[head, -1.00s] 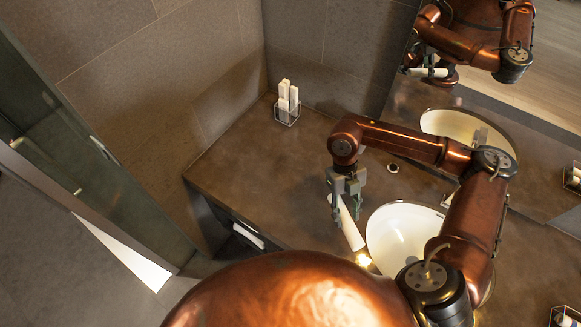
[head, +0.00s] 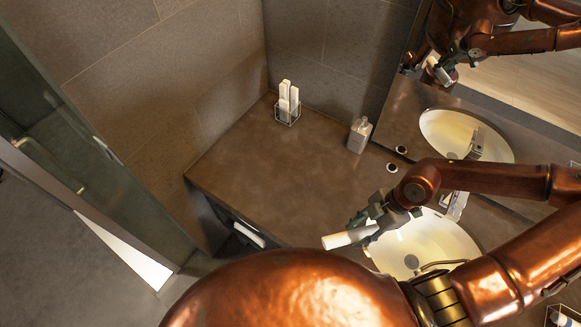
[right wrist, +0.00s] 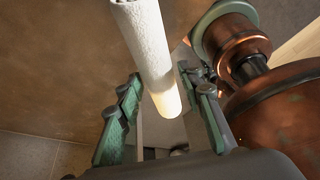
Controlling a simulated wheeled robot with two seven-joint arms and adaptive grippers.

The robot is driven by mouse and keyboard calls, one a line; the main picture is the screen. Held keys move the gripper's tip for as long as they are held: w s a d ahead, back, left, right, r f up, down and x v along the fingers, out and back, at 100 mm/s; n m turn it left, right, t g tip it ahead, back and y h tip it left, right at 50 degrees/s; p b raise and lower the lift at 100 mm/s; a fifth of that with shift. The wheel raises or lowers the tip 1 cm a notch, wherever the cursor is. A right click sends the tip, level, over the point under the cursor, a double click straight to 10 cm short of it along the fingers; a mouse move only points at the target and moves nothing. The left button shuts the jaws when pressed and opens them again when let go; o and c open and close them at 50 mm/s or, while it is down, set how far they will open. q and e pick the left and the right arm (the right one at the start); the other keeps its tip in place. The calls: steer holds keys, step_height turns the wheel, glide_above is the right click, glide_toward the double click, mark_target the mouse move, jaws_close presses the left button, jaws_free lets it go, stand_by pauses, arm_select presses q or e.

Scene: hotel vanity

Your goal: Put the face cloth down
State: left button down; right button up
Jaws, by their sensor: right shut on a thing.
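The face cloth (head: 347,239) is a white roll in the head view. My right gripper (head: 372,223) is shut on one end of it and holds it tilted almost level beside the left rim of the basin, seemingly above the counter's front part. In the right wrist view the cloth (right wrist: 150,45) runs between the two green-padded fingers (right wrist: 160,118), its far end towards the top of the picture. I cannot tell the exact gap between cloth and counter. My left gripper is not in view.
The brown counter (head: 262,185) is clear on the left. A wire rack (head: 287,115) with white rolls stands at the back, a soap dispenser (head: 359,135) by the wall. The white basin (head: 425,240) and tap (head: 457,205) lie right. A mirror (head: 400,95) backs the counter.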

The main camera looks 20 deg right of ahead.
steer(key=shift+w+a+f+m, duration=0.1)
steer(key=shift+w+f+m, duration=0.05)
steer(key=shift+w+m, duration=0.15)
steer(key=w+a+f, duration=0.1)
steer(key=w+f, duration=0.1)
steer(key=w, duration=0.2)
steer(key=w+f, duration=0.3)
steer(key=w, duration=0.1)
steer(key=w+a+f+b, duration=0.1)
steer(key=w+f, duration=0.2)
steer(key=shift+w+a, duration=0.3)
steer(key=shift+w, duration=0.1)
steer(key=shift+w+f, duration=0.25)
steer(key=shift+f, duration=0.2)
steer(key=f, duration=0.3)
steer(key=shift+w+a+p, duration=0.15)
steer(key=shift+w+p, duration=0.15)
steer(key=shift+p, duration=0.05)
steer(key=shift+f, duration=0.45)
steer(key=o, duration=1.1)
steer(key=shift+c, duration=0.2)
steer(key=shift+r, duration=0.1)
